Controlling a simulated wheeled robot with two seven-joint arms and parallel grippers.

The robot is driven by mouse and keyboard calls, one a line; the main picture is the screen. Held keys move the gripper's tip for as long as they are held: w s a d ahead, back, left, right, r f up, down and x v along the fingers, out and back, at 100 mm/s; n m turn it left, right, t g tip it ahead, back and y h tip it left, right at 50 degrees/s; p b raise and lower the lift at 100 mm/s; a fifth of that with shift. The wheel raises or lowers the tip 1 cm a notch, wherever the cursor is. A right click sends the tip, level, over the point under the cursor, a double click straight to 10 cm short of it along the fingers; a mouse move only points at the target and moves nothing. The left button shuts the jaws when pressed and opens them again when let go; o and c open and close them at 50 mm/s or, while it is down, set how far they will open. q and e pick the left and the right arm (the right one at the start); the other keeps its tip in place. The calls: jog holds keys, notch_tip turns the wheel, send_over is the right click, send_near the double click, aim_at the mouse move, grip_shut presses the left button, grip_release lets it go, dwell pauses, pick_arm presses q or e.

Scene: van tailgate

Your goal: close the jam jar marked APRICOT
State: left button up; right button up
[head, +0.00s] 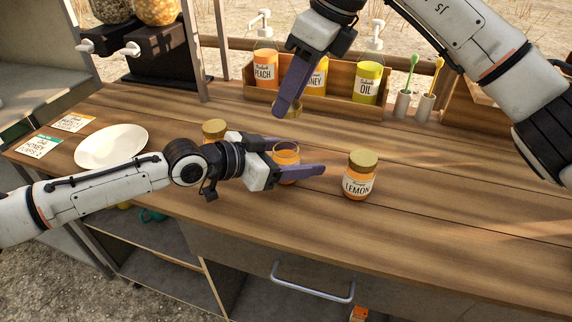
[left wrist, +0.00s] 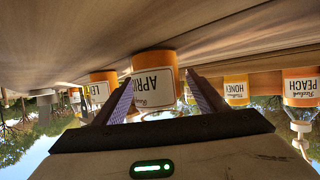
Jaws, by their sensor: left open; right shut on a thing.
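The apricot jar (head: 287,178) stands upright and uncapped on the wooden counter, its glass rim showing. Its label, partly readable as "APRI", shows upside down in the left wrist view (left wrist: 153,82). My left gripper (head: 306,159) is open, with one finger on each side of the jar; I cannot tell whether they touch it. My right gripper (head: 284,110) is shut on a gold lid (head: 291,110), held above and behind the jar, apart from it.
A capped lemon jar (head: 360,178) stands to the right. Another gold-lidded jar (head: 214,129) is partly hidden behind my left arm. A white plate (head: 112,146) lies at left. A wooden rack (head: 330,104) with peach, honey and oil pump bottles stands behind. The front right counter is clear.

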pick_arm(q)
jog(key=shift+w+d+f, duration=0.15)
jog(key=shift+w+d, duration=0.05)
jog(key=shift+d, duration=0.1)
jog(key=shift+c, duration=0.2)
jog(key=c, duration=1.6)
jog(key=shift+o, duration=0.2)
pick_arm(e)
send_over(286, 161)
jog(key=w, duration=0.2)
jog(key=shift+d+f, duration=0.2)
jog(key=shift+f, duration=1.05)
jog(key=shift+d+f, duration=0.2)
jog(key=shift+f, duration=1)
jog(key=shift+f, duration=0.15)
jog(key=shift+f, duration=0.75)
pick_arm(q)
grip_shut()
pick_arm(e)
jog(key=shift+f, duration=0.55)
